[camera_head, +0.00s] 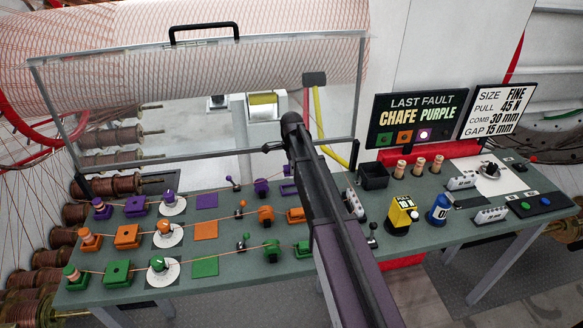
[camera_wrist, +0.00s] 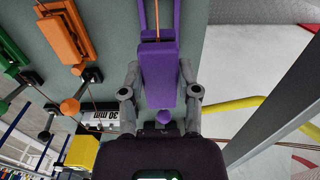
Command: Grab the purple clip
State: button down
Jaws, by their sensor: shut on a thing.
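The purple clip (camera_wrist: 158,72) is a long purple block with a narrower slotted part at its far end. An orange wire runs into that end. My gripper (camera_wrist: 160,92) has one grey finger on each side of the block and is shut on it. In the head view, part of the purple clip (camera_head: 288,189) shows at the back of the green table, left of my arm. My arm hides the fingers and the rest of the clip there. I cannot tell whether the clip touches the table.
An orange clip (camera_wrist: 66,38) and a green clip (camera_wrist: 12,55) lie left in the wrist view. A yellow bar (camera_wrist: 245,102) and a grey frame bar (camera_wrist: 280,95) are at the right.

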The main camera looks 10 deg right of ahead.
jog(key=shift+r+p, duration=0.45)
jog(key=shift+r, duration=0.25)
dwell(0.3)
